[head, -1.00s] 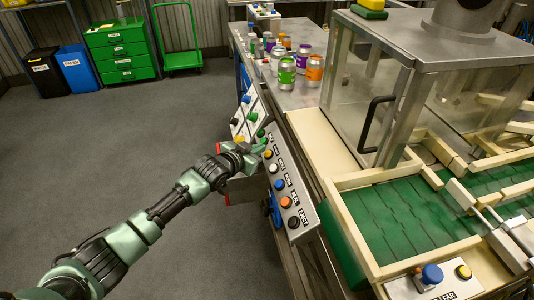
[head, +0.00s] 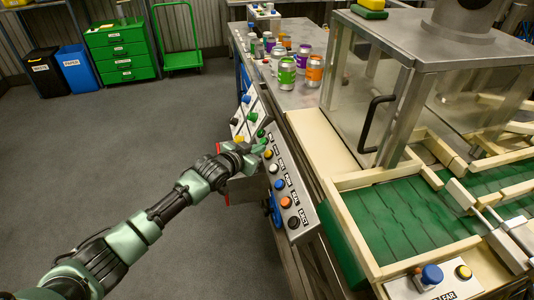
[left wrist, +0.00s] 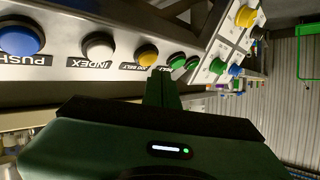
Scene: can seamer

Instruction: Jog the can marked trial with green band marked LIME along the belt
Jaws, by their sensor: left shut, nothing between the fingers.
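A can with a green band (head: 287,71) stands upright on the metal table at the back, among several other cans; its lettering is too small to read. My left gripper (head: 258,147) is shut and empty at the sloped button panel. Its green fingertip lies close to the yellow button (head: 268,154) and the green button (head: 261,133). In the left wrist view the fingers (left wrist: 163,84) point between the yellow button (left wrist: 147,55) and a green button (left wrist: 177,60); contact cannot be told. The green belt (head: 405,222) shows empty at right. My right gripper is not in view.
An orange-banded can (head: 314,71) stands just right of the green-banded one. White, blue, orange and black buttons run down the panel. The grey floor at left is clear.

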